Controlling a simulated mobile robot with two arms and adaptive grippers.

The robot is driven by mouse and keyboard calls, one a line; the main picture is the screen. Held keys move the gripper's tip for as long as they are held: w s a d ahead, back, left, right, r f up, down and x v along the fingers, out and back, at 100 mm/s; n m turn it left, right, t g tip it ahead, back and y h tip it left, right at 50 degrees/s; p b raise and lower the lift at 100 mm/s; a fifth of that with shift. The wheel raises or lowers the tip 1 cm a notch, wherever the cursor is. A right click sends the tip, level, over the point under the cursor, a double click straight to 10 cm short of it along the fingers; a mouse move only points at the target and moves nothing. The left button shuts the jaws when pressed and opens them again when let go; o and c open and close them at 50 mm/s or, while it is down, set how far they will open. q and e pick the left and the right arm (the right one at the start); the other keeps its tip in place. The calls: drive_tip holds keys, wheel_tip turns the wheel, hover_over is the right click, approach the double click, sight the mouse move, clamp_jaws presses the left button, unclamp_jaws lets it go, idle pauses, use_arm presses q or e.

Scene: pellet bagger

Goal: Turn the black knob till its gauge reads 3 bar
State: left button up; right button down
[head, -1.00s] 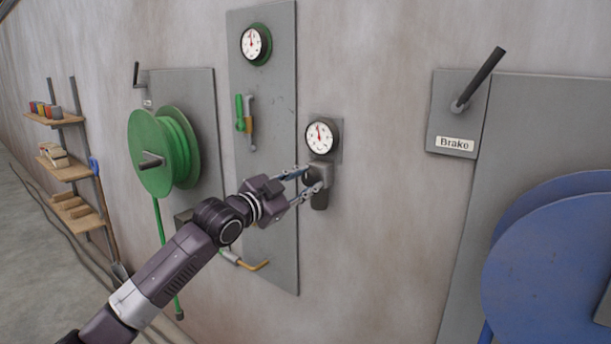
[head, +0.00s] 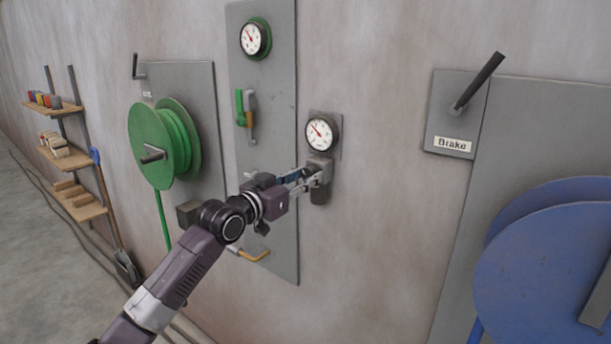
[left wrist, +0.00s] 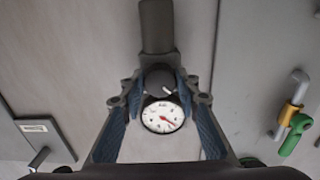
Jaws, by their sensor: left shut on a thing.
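The black knob (left wrist: 158,78) sits on the front of a dark grey regulator body (head: 322,168) on the wall. My left gripper (head: 308,178) is shut on it. The left wrist view shows a finger (left wrist: 184,88) on each side of the knob, which has a small white mark. In the head view the fingers hide most of the knob. The knob's round white gauge (head: 321,133) is just above it, with its red needle pointing up and left. The gauge also shows in the left wrist view (left wrist: 162,117), where I cannot read its figures. My right gripper is not in view.
A green-rimmed gauge (head: 254,38) and green and yellow-handled valves (head: 244,110) are on the panel to the left. A green hose reel (head: 165,148) is further left. A brake lever (head: 478,82) and a blue reel (head: 545,260) are on the right.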

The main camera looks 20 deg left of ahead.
use_arm(q)
drive_tip(key=shift+f, duration=0.1)
idle(0.3)
drive_tip(key=o, duration=1.2)
drive_tip(key=shift+c, duration=0.2)
drive_tip(key=v, duration=1.2)
